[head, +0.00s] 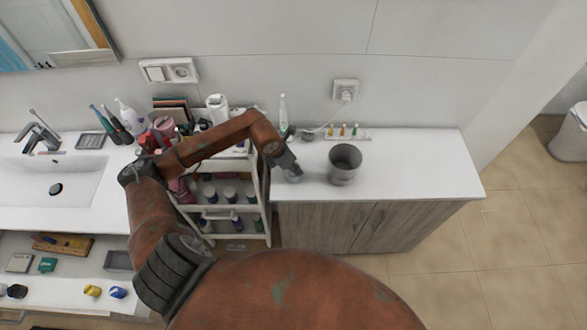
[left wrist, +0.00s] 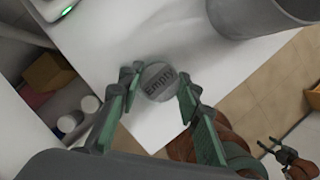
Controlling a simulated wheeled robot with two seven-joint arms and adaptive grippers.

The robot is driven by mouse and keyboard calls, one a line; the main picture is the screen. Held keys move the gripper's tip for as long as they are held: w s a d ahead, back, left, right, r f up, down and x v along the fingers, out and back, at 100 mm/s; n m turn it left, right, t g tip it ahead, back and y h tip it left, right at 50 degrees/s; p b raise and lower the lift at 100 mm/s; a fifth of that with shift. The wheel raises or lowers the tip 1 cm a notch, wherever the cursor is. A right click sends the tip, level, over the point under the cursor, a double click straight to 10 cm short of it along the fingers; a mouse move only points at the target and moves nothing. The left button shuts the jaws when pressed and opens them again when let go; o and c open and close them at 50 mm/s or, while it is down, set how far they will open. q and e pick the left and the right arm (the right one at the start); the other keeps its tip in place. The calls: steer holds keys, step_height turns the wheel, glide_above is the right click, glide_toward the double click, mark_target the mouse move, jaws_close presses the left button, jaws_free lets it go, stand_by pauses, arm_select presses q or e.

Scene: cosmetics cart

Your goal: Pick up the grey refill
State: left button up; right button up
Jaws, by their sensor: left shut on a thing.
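A round grey piece with "Empty" written on its top (left wrist: 158,80), which I take for the grey refill, sits between the fingertips of my left gripper (left wrist: 158,88) in the left wrist view. The gripper is shut on it. In the head view my left gripper (head: 291,172) is low over the left end of the white counter, left of the bin; the refill is small and hard to make out there. I cannot tell whether it touches the counter. A dark gripper, likely my right one (left wrist: 285,157), shows small at the lower right of the left wrist view; its fingers are unclear.
A grey metal bin (head: 345,163) stands on the white counter (head: 420,170). Behind it are a strip of small coloured items (head: 345,132) and an electric toothbrush (head: 283,112). A white shelf cart (head: 258,190) with bottles stands left. The counter's right side is free.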

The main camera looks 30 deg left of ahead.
arm_select(q)
steer(key=shift+r, duration=0.45)
step_height(320, 180, up, 2)
steer(key=shift+r+b, duration=0.15)
steer(key=shift+b, duration=0.4)
steer(key=s+a+r, duration=0.6)
steer(key=s+r, duration=0.3)
steer(key=s, duration=0.3)
steer(key=shift+s+a+r+b, duration=0.2)
steer(key=shift+r+b, duration=0.1)
steer(key=shift+r, duration=0.1)
arm_select(e)
steer(key=shift+f, duration=0.85)
arm_select(q)
steer(key=shift+f, duration=0.1)
arm_select(e)
steer(key=shift+d, duration=0.1)
